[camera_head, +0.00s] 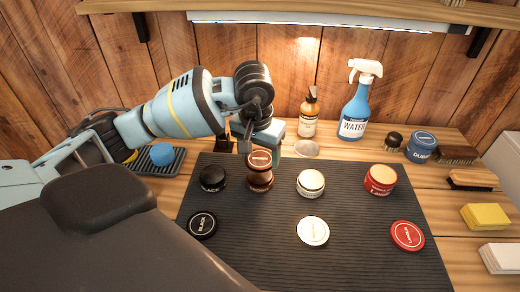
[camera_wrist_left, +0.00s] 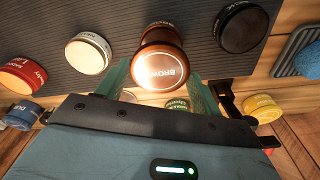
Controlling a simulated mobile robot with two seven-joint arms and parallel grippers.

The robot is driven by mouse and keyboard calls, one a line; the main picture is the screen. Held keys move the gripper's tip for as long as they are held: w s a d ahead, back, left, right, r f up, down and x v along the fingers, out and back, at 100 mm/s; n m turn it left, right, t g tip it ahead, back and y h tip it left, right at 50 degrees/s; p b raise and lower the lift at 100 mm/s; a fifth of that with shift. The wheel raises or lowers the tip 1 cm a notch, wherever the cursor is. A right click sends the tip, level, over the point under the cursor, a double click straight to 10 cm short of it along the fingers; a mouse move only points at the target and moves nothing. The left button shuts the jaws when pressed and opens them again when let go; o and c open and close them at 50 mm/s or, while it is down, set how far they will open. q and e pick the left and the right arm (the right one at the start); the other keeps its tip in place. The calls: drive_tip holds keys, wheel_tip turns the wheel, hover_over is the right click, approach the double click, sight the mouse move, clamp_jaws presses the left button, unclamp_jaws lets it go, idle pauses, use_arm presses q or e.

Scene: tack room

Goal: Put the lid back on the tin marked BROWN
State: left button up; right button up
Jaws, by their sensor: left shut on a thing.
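The brown tin (camera_head: 260,184) stands on the dark ribbed mat (camera_head: 270,235), in the row of tins. Its brown lid (camera_head: 259,159) is right above it, label up; I cannot tell whether it touches the tin or hovers slightly. In the left wrist view the lid (camera_wrist_left: 160,72) reads BROWN and sits between the greenish fingers, with part of the tin (camera_wrist_left: 162,32) showing beyond. My left gripper (camera_head: 262,146) is shut on the lid, reaching from behind the tin. My right gripper is not in view.
Black (camera_head: 212,178), white (camera_head: 310,183) and red (camera_head: 380,179) tins share the mat; their lids lie nearer: black (camera_head: 202,224), white (camera_head: 313,231), red (camera_head: 407,236). Behind stand an amber bottle (camera_head: 309,117) and blue spray bottle (camera_head: 355,110). Brushes and sponges line the right.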

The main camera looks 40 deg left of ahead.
use_arm(q)
drive_tip(key=shift+f, duration=0.65)
drive_tip(key=shift+f+b, duration=0.95)
drive_tip(key=shift+f, duration=0.85)
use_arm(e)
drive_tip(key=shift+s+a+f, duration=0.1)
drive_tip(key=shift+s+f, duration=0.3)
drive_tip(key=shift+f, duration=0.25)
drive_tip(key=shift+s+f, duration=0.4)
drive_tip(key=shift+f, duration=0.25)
use_arm(q)
drive_tip(key=o, duration=1)
drive_tip(key=r, duration=0.5)
drive_tip(key=s+r, duration=0.1)
drive_tip(key=r, duration=0.1)
drive_tip(key=shift+r, duration=0.35)
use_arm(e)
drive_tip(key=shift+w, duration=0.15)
